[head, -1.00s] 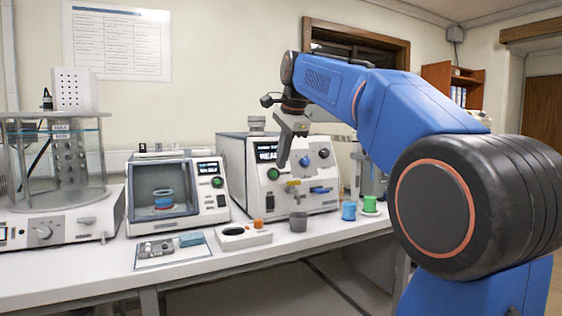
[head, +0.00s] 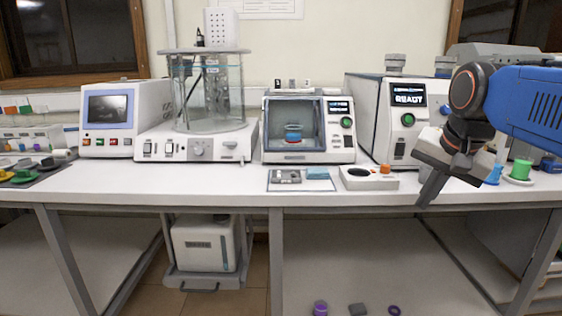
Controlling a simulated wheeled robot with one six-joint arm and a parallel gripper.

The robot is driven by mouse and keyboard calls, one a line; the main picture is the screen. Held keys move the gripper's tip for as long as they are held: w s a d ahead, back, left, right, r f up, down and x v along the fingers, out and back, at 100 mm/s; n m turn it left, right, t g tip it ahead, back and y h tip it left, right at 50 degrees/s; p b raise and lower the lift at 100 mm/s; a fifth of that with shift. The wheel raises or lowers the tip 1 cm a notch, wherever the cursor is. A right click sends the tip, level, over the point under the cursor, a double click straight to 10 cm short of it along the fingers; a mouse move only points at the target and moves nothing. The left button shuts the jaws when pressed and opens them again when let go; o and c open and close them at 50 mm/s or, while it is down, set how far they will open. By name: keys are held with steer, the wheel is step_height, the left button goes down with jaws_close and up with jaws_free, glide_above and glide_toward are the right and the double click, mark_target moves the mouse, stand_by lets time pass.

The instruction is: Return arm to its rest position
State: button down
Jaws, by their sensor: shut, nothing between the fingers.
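My gripper (head: 428,192) hangs at the right of the head view, its fingers pointing down and a little left. The fingers look closed together with nothing between them. It appears in front of the bench's front edge, near the white machine with the READY screen (head: 409,97). My blue arm reaches in from the right edge and hides part of that machine and the bench behind it.
The white bench (head: 225,186) carries a chamber with a blue cup (head: 293,130), a glass-tank device (head: 214,95), a small white device (head: 368,180), a blue cup (head: 494,174) and a green cup (head: 520,170). The bench's front edge is clear at centre-left.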

steer(key=s+a+f+n, duration=0.1)
steer(key=s+f+n, duration=0.3)
steer(key=s+f, duration=0.3)
steer(key=s+a+f+n, duration=0.1)
steer(key=s+f+n, duration=0.3)
steer(key=s+f, duration=0.4)
step_height(320, 180, down, 5)
steer(key=shift+f, duration=0.15)
steer(key=shift+s, duration=0.1)
stand_by(0.7)
